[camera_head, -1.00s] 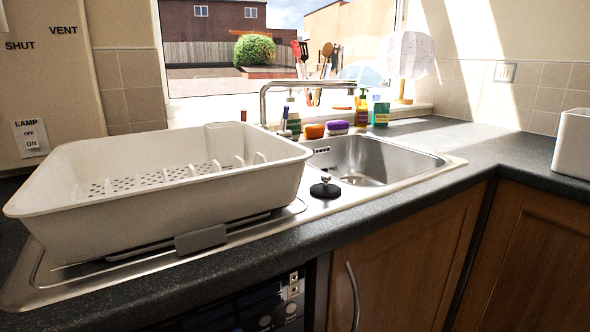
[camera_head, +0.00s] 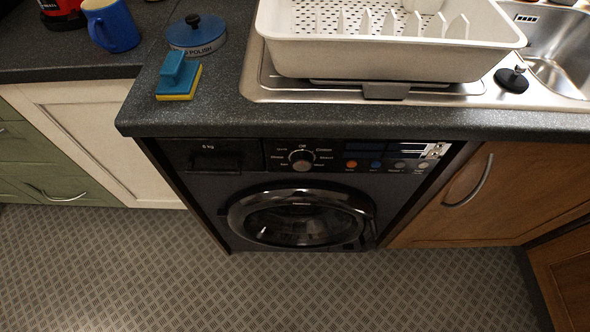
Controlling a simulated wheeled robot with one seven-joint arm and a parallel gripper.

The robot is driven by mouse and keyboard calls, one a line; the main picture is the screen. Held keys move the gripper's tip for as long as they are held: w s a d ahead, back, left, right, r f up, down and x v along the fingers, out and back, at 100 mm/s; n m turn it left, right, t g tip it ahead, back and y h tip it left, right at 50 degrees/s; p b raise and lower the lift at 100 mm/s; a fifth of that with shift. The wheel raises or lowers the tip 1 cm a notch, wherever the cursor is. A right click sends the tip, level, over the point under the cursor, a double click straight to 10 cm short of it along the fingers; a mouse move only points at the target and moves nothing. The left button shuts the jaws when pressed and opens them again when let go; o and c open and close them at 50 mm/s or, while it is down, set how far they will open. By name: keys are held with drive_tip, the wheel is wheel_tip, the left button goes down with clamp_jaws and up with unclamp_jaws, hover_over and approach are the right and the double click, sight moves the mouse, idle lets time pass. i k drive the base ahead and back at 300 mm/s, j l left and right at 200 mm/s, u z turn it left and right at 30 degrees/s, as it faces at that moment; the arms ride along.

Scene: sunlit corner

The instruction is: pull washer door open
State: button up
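A black washer (camera_head: 200,190) stands under the dark worktop in the middle of the head view. Its round door (camera_head: 300,218) has a dark glass window and a glossy rim, and it looks shut. A control panel with a round dial (camera_head: 302,160) and several small buttons runs above the door. A drawer with a recessed grip (camera_head: 214,158) is at the panel's left. My gripper is not in view.
The speckled worktop (camera_head: 225,110) overhangs the washer and carries a white dish rack (camera_head: 390,58), a sponge (camera_head: 178,80), a blue tin (camera_head: 196,35) and a blue mug (camera_head: 111,25). A wooden cupboard (camera_head: 490,195) adjoins at right. The patterned floor (camera_head: 270,295) in front is clear.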

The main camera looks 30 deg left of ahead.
sight(289, 215)
drive_tip(key=u, duration=0.85)
